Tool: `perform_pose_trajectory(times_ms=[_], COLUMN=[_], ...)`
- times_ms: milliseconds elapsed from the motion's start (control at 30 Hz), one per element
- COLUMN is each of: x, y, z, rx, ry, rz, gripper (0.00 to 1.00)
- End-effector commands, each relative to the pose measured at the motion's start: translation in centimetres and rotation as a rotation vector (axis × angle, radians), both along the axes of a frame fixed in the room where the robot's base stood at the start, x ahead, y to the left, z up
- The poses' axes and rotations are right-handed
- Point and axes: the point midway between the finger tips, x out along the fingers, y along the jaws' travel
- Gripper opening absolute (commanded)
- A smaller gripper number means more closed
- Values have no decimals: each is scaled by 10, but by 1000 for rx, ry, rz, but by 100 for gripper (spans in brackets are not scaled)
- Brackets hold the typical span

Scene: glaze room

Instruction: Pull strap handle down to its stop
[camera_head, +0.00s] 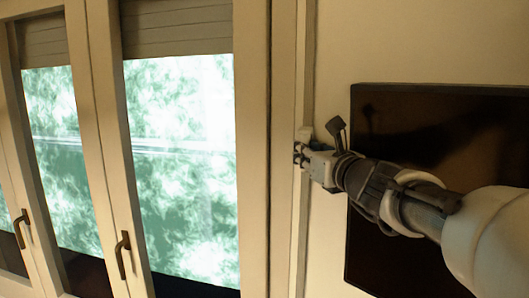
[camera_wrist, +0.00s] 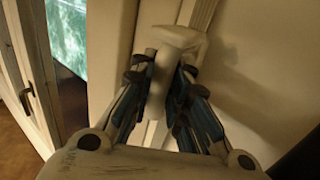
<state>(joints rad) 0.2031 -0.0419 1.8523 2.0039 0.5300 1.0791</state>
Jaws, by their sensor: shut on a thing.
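The strap handle (camera_wrist: 178,38) is a pale block at the window frame's right edge. In the wrist view it sits between and just beyond my fingertips, its top showing clear above them. In the head view my gripper (camera_head: 300,153) reaches in from the right, and only a small pale bit of the handle (camera_head: 305,132) shows above the fingers. Roller shutters (camera_head: 178,31) cover the top part of the window panes.
The window (camera_head: 180,165) has brown lever handles (camera_head: 123,255) on its sashes, left of my gripper. A dark framed panel (camera_head: 440,120) hangs on the wall at the right, behind my arm. Bare wall (camera_head: 400,40) lies above the panel.

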Motion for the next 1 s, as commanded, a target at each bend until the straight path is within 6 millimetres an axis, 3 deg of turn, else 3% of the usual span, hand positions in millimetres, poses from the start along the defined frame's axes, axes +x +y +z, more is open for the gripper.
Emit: perform_pose_trajectory(times_ms=[267, 467, 1000], x=[0, 0, 0], y=[0, 0, 0], z=[-22, -54, -182], rx=[0, -1, -2], ry=[4, 6, 8], rz=[0, 0, 0], gripper=[0, 0, 0])
